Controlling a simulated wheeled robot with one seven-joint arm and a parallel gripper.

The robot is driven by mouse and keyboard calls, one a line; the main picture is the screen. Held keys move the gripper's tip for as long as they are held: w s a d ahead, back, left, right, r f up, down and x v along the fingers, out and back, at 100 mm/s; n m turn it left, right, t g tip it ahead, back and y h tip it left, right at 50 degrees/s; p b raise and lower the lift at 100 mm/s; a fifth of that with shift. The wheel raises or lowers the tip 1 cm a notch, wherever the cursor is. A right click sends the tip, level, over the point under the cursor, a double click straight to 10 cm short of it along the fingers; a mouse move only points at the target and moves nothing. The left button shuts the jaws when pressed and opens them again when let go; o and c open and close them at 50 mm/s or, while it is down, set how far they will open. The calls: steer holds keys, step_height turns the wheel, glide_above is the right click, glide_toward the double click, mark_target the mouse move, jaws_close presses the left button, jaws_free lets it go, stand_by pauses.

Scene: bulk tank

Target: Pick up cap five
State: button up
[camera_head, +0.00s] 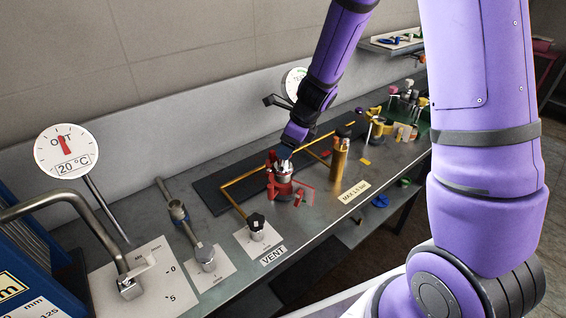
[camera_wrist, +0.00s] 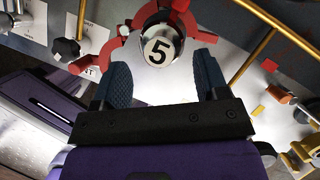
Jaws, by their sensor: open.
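Cap five is a round metal cap with a black 5 on its white face (camera_wrist: 159,49), at the top centre of the wrist view. It sits within a red curved holder (camera_wrist: 106,52). In the head view the cap (camera_head: 283,170) is on the red fixture (camera_head: 272,182) in the middle of the bench. My gripper (camera_wrist: 164,75) is open, its two dark blue fingers on either side of and below the cap in the wrist view. In the head view my gripper (camera_head: 285,151) is just above the cap. I cannot tell whether the fingers touch it.
A black-knobbed vent valve (camera_head: 256,226) stands to the left of the fixture, and a brass cylinder (camera_head: 340,158) to the right. Yellow pipes run close to the fixture. A dial (camera_head: 67,150) and a bent metal pipe (camera_head: 85,205) are at the left.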

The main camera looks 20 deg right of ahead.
mark_target(281, 167)
steer(key=shift+x, duration=2.2)
steer(key=shift+s+d, duration=0.1)
steer(key=shift+s, duration=0.05)
steer(key=c, duration=1.1)
